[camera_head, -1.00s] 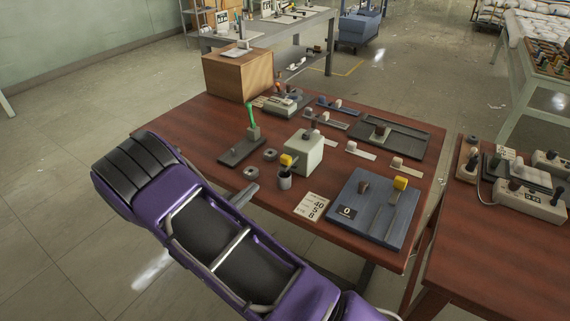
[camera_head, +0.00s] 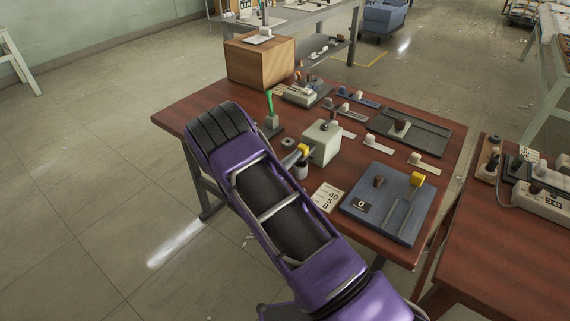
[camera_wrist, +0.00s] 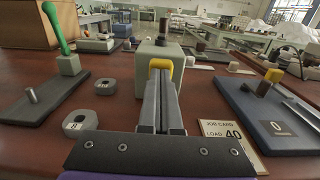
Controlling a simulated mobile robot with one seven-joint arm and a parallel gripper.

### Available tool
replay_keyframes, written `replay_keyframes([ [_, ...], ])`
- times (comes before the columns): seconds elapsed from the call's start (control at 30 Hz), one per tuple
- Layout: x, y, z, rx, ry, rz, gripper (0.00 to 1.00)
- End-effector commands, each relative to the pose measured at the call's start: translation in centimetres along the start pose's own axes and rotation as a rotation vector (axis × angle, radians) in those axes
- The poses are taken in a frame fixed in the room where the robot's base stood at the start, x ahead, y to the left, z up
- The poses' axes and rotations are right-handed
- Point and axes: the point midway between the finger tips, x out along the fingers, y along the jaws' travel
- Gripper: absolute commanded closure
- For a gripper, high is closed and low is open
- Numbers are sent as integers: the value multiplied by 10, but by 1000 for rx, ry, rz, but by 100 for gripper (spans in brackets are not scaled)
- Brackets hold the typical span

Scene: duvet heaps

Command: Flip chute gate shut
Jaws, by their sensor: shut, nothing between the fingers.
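A pale grey-green box (camera_head: 322,145) stands mid-table with a yellow part (camera_head: 303,149) low at its front left and a dark knob on top. No part is labelled as the chute gate, so I cannot tell which it is. My gripper (camera_head: 291,158) is shut and empty, its tips close to the yellow part. In the wrist view the shut fingers (camera_wrist: 161,88) point at the yellow part (camera_wrist: 161,65) and overlap its lower half; I cannot tell whether they touch. A green-handled lever (camera_wrist: 55,28) stands upright on a dark base to the left.
A blue panel (camera_head: 387,205) with a yellow-knobbed lever and a job card (camera_head: 327,197) lie to the right. Grey ring weights (camera_wrist: 80,122) lie left of the fingers. A wooden box (camera_head: 259,62) stands at the back.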

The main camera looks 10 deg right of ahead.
Motion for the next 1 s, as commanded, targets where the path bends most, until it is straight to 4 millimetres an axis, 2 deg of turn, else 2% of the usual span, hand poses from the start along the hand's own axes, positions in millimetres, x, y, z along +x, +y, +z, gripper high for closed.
replay_keyframes([
  [0.1, 6, 0, 0, 0, 0, 0, 100],
  [0.5, 9, 0, -1, 0, 0, 0, 100],
  [0.8, 49, 0, -2, 0, -2, -1, 100],
  [1.0, 52, 0, 1, -1, -1, 0, 100],
])
